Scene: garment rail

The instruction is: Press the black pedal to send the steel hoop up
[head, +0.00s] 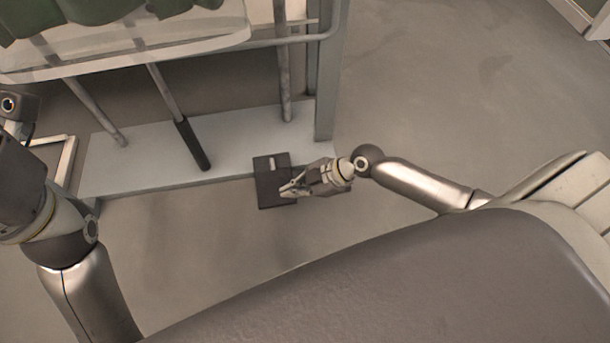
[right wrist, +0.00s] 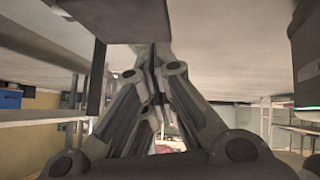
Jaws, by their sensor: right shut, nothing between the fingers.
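The black pedal (head: 266,195) is a dark flat plate at the front edge of the grey base, right of its middle. My right gripper (head: 284,191) is shut and empty, with its fingertips over the pedal's right part in the head view. I cannot tell whether they touch it. In the right wrist view the closed fingers (right wrist: 152,68) are beside a dark slab (right wrist: 125,20), which looks like the pedal. A bent steel tube (head: 318,37) at the top may be part of the steel hoop. My left arm shows at the left; its gripper is out of view.
A grey base (head: 235,135) carries steel posts and a rod with a black sleeve (head: 192,144). A pale rounded board (head: 150,45) with green cloth (head: 95,20) hangs above it. A thick upright (head: 326,90) stands right of the pedal. The floor (head: 440,90) at the right is clear.

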